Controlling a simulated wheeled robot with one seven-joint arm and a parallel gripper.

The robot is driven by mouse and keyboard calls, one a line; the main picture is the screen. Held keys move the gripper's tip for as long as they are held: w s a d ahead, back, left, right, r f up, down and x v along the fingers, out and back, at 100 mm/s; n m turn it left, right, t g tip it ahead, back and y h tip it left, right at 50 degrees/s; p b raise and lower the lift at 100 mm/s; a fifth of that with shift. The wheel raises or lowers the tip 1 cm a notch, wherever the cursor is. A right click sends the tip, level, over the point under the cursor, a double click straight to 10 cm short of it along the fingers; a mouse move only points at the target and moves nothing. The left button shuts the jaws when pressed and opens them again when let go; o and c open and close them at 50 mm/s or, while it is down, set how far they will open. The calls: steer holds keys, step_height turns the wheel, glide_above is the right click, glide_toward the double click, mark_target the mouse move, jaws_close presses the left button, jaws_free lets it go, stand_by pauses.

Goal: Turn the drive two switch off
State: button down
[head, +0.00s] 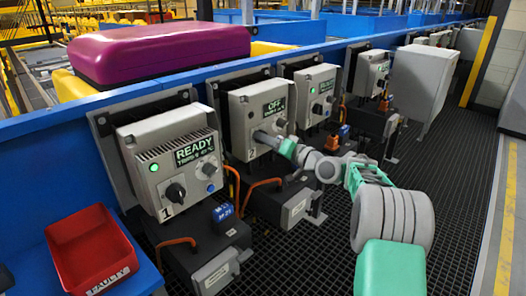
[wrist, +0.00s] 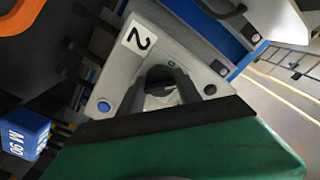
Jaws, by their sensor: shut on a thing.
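The drive two box (head: 240,108) is a grey unit labelled 2 in the middle of the row. Its display (head: 275,106) reads OFF in green on the top line; the smaller line below is too small to read. My gripper (head: 262,137) reaches in from the right and is shut on the drive two switch at the box's lower front. In the wrist view the dark fingers (wrist: 160,82) close around the switch, beside the number 2 label (wrist: 138,41). The knob is mostly hidden by the fingers, so its pointer cannot be read. A blue button (wrist: 104,106) sits beside it.
Drive one (head: 170,160) at the left has a lit green lamp and reads READY. More drives (head: 316,92) stand farther right along the blue conveyor rail (head: 150,101). A red FAULTY bin (head: 90,245) is at the lower left. The dark grated floor (head: 440,190) is clear at right.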

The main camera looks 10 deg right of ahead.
steer(key=n+b, duration=0.4)
steer(key=b, duration=0.1)
steer(key=shift+d+f, duration=0.1)
steer(key=shift+f, duration=0.2)
steer(key=n+b, duration=0.1)
steer(key=b, duration=0.1)
steer(key=n+b, duration=0.2)
steer(key=shift+r+n, duration=0.25)
steer(key=shift+n, duration=0.05)
steer(key=shift+n+b, duration=0.3)
steer(key=shift+n, duration=0.1)
steer(key=shift+r, duration=0.2)
steer(key=c, duration=1.1)
jaws_free()
steer(key=shift+o, duration=1.4)
steer(key=shift+f, duration=0.1)
steer(key=shift+s, duration=0.1)
